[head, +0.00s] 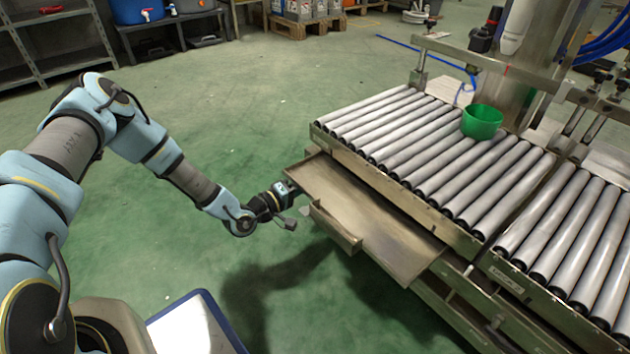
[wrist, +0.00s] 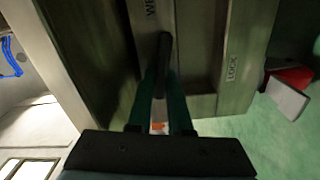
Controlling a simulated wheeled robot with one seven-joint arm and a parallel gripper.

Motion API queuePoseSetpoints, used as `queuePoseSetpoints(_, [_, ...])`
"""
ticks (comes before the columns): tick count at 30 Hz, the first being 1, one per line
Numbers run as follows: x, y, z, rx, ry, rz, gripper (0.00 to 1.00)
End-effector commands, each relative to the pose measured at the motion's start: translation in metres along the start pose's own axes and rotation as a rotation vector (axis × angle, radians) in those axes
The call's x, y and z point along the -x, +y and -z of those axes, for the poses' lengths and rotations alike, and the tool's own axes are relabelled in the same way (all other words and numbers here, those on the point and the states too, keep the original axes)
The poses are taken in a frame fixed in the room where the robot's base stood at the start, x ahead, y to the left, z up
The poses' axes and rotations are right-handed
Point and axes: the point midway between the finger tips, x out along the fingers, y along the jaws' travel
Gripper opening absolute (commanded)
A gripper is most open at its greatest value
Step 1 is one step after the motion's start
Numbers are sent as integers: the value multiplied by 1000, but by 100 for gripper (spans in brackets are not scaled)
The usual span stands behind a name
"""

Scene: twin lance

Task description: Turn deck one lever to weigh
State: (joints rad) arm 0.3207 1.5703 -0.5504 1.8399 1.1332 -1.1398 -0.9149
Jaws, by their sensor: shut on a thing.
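The lever (wrist: 164,52) shows in the wrist view as a dark bar with a paler metal part below it, in front of a metal panel. A partly cut-off label starting "WE" (wrist: 151,7) is just above its upper end, slightly left. A "LOCK" label (wrist: 231,68) is to its right. My gripper (wrist: 165,92) is shut on the lever, with a dark green finger on each side. In the head view my gripper (head: 286,192) is low beside the left end of the near roller deck (head: 340,150); the lever cannot be made out there.
A metal tray (head: 365,215) sticks out below the rollers, close to the right of my gripper. A green bowl (head: 482,122) stands on the rollers. A second roller section (head: 575,245) is at the right. The green floor is clear to the left of the deck.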

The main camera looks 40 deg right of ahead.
Motion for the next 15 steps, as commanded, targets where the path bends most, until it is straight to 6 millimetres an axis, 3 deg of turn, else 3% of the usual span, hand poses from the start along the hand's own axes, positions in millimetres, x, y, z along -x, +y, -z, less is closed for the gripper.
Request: queuePoseSetpoints(15, [0,1,0,219,0,0,0])
